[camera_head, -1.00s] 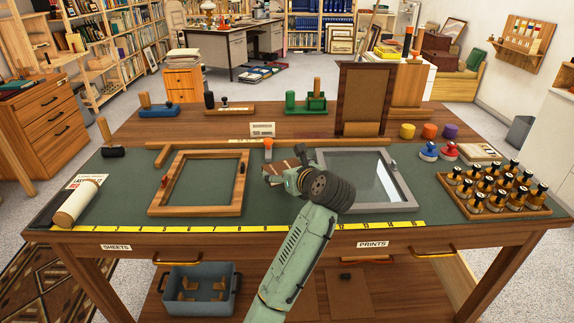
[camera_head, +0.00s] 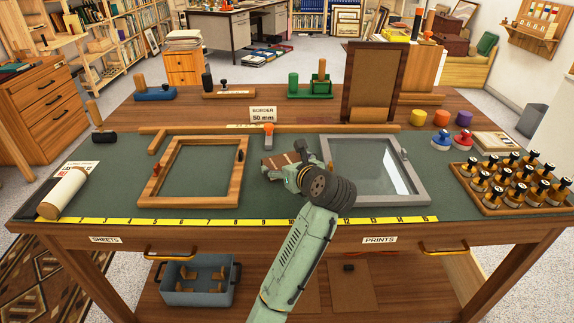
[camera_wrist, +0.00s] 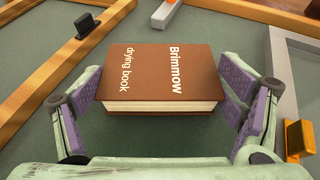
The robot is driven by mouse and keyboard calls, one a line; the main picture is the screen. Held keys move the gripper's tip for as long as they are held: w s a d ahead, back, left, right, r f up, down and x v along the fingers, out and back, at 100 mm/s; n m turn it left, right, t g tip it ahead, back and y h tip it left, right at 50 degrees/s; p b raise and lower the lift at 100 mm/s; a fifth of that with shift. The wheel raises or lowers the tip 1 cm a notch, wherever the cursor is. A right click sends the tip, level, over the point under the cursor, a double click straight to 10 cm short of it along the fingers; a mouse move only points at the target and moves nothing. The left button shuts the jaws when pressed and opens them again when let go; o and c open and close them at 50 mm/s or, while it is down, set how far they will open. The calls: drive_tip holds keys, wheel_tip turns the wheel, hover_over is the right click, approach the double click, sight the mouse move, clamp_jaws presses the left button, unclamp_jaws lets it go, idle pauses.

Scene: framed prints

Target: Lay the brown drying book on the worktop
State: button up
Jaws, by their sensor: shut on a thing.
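The brown drying book (camera_wrist: 160,75) is in the wrist view, with "Brimmow drying book" in white on its cover and its page edges facing me. My gripper (camera_wrist: 158,105) has one purple-padded finger at each side of the book and is shut on it. In the head view the book (camera_head: 281,161) shows as a small brown piece at my gripper (camera_head: 285,170), partly hidden by it. The book is over the green mat of the worktop (camera_head: 270,205), between the two frames. I cannot tell whether it touches the mat.
A wooden frame (camera_head: 150,172) lies to the left and a grey frame with a glass pane (camera_head: 415,190) to the right. A yellow ruler (camera_head: 200,220) runs along the front edge. Bottles in a tray (camera_head: 510,208) stand at right.

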drive_tip(key=shift+f, duration=0.25)
drive_tip(key=o, duration=1.2)
